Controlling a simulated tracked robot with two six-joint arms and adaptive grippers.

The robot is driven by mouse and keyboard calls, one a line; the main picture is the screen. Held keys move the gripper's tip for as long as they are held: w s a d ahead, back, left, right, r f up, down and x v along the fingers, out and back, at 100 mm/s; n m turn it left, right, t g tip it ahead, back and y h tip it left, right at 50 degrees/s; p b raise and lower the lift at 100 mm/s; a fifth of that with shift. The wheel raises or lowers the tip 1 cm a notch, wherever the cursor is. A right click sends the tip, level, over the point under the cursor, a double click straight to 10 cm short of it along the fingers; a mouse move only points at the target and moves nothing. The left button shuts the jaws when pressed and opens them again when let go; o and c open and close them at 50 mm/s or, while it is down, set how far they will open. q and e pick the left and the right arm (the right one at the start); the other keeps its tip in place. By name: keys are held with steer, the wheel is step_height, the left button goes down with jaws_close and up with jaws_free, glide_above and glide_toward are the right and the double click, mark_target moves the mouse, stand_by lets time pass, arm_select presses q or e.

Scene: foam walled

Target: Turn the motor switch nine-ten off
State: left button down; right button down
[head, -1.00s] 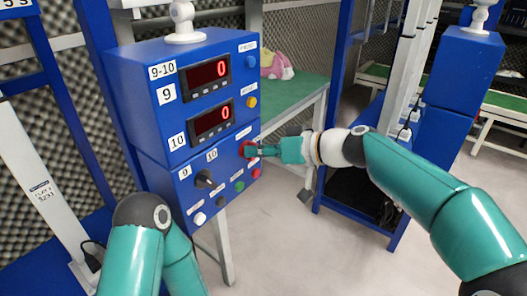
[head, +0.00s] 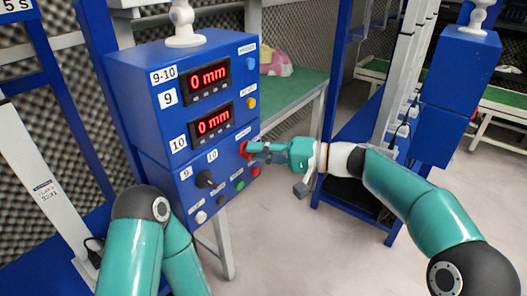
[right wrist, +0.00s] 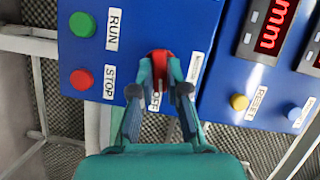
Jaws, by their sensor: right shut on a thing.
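The blue control box (head: 140,80) carries the labels 9-10, 9 and 10. A red rotary switch (head: 243,149) sits on its right side; it also shows in the right wrist view (right wrist: 160,58). My right gripper (head: 253,149) is shut on this red switch, with one finger on each side in the right wrist view (right wrist: 160,82). An OFF label (right wrist: 155,101) shows partly between the fingers; another label beside the switch is partly covered. The two displays (head: 204,79) read 0 mm in red. My left arm is at the lower left, its gripper out of view.
A green RUN button (right wrist: 82,25) and a red STOP button (right wrist: 81,79) are close to the switch. A black knob (head: 205,180) is on the box front. Yellow (right wrist: 239,102) and blue buttons sit on the other side. A green table (head: 285,105) stands behind.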

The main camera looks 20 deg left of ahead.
steer(key=shift+s+a+f+m+y, duration=0.15)
steer(key=shift+m+y, duration=0.1)
steer(key=shift+m, duration=0.3)
steer(key=shift+s+a+f+m+y, duration=0.1)
steer(key=shift+m+y, duration=0.15)
steer(key=shift+m, duration=0.3)
steer(key=shift+f, duration=0.1)
steer(key=c, duration=1.2)
jaws_free()
steer(key=shift+w, duration=0.1)
steer(key=shift+o, duration=0.2)
steer(key=shift+w+d, duration=0.1)
steer(key=d, duration=1.2)
steer(key=shift+w, duration=0.25)
